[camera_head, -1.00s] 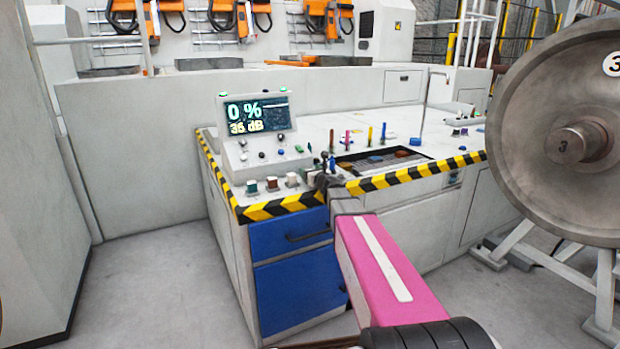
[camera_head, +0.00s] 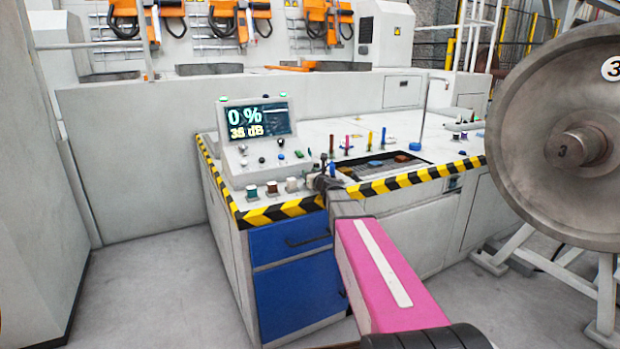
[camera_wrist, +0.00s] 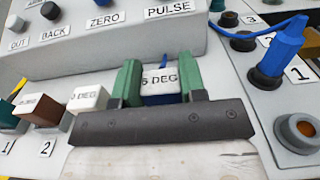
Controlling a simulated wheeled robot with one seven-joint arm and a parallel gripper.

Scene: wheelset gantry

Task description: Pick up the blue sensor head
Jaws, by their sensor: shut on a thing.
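The blue sensor head (camera_wrist: 162,99) is a small blue block with a white top reading "5 DEG". It sits between the green fingers of my gripper (camera_wrist: 158,84) in the wrist view. The gripper is shut on it, with a finger against each side. The gripper's dark bar hides the block's lower part, so I cannot tell whether it touches the desk. In the head view my gripper (camera_head: 322,181) is small and dark at the desk's front edge, and the block there cannot be made out.
A white block (camera_wrist: 90,98) and a brown-sided block (camera_wrist: 42,108) stand left of the gripper. A sloped control panel (camera_wrist: 120,40) rises close behind. A blue peg with a cable (camera_wrist: 283,52) stands to the right. Striped edging (camera_head: 420,179) borders the desk.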

